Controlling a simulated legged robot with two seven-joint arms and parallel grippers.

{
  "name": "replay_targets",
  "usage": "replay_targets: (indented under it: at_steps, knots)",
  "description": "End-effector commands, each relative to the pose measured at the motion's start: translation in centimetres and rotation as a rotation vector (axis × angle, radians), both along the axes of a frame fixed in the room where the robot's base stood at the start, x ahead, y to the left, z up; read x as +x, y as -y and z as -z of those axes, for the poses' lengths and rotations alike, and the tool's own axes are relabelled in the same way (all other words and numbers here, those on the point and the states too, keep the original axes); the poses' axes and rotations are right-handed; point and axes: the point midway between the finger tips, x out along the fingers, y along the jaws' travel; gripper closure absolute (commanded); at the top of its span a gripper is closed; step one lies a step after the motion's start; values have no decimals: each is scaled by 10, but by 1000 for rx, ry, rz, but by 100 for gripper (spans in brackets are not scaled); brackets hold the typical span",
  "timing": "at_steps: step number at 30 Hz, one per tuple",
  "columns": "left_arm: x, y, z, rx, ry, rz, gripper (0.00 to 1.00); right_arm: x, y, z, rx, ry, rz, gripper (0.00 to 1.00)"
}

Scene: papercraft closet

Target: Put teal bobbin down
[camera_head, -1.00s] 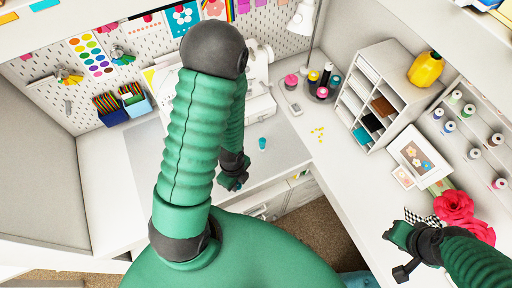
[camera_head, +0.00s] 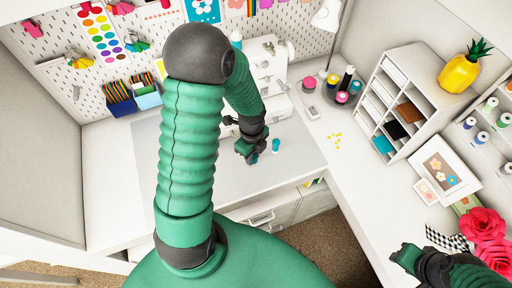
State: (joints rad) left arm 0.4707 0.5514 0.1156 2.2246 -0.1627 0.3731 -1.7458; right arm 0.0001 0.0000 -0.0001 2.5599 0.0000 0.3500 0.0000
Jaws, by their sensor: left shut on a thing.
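My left gripper (camera_head: 251,155) is over the white desk (camera_head: 205,190), right of my green arm. It is shut on a small teal bobbin (camera_head: 255,158), of which only a little shows at the fingertips. I cannot tell whether that bobbin touches the desk. A second small teal bobbin (camera_head: 276,145) stands upright on the desk just right of the gripper, with a narrow gap between. My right gripper (camera_head: 404,257) is at the lower right over the side counter, and its jaw state is unclear.
A white sewing machine (camera_head: 270,70) stands behind the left gripper. A white cubby organizer (camera_head: 405,85), a framed flower picture (camera_head: 445,168) and red flowers (camera_head: 485,235) line the right counter.

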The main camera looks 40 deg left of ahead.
Motion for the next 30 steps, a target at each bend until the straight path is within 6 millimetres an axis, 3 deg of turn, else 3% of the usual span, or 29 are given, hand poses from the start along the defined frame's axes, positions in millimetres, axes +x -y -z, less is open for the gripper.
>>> replay_targets:
  at_steps: [9, 18, 26, 27, 30]
  knots:
    - [41, -22, 3, 0, 0, 0, 100, 0, 0, -15, 0, 0, 0, 68]
    - [43, -23, 39, 0, -2, 0, 100, 0, 0, -28, 0, 0, 0, 68]
    - [43, -23, 43, 0, 0, 0, 100, 0, 0, -25, 0, 0, 0, 68]
    - [43, -23, 41, 0, 1, 0, 72, 0, 0, -26, 0, 0, 0, 68]
    - [43, -23, 41, 0, 0, 0, 59, 0, 0, -26, 0, 0, 0, 68]
